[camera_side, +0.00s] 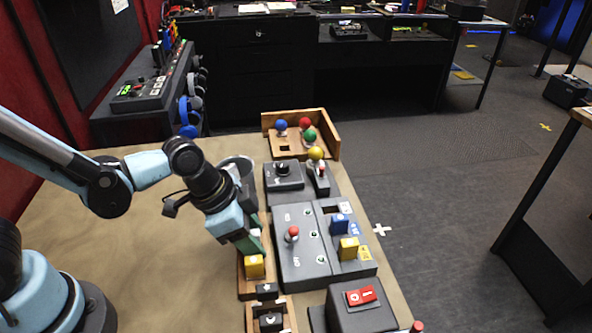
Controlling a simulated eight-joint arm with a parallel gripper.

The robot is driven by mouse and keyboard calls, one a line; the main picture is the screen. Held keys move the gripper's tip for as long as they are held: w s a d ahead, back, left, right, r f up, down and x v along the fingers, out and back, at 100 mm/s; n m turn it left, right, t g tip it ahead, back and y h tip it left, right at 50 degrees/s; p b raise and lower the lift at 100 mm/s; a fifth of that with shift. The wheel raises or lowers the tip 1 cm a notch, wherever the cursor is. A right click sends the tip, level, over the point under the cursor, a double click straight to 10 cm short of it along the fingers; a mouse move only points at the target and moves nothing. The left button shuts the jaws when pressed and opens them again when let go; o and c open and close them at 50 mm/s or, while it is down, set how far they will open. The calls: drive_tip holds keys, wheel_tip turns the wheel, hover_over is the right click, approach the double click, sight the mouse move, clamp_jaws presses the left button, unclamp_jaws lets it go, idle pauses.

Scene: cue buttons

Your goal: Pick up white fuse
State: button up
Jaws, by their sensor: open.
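My gripper (250,245) is open, with its green fingers pointing down over a narrow wooden tray (247,289). A yellow fuse block (254,266) stands in the tray just in front of the fingers. No white fuse can be made out clearly; the part of the tray behind the fingers is hidden by my gripper. On the grey panel (290,262) to the right, a blue fuse (340,224) and another yellow fuse (348,248) stand in a row. A dark empty slot (330,210) with a white label is behind the blue fuse.
A red-knobbed lever (292,234) stands on the panel. A grey box with a red switch (361,296) is at the front right. Behind are a black knob box (283,176), a yellow-balled joystick (316,155) and a wooden tray with coloured balls (328,142). The left tabletop (150,240) is clear.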

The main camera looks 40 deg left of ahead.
sight(252, 232)
clamp_jaws()
drive_tip(key=shift+r, duration=0.15)
drive_tip(key=shift+r, duration=4.85)
drive_tip(key=shift+w, duration=0.1)
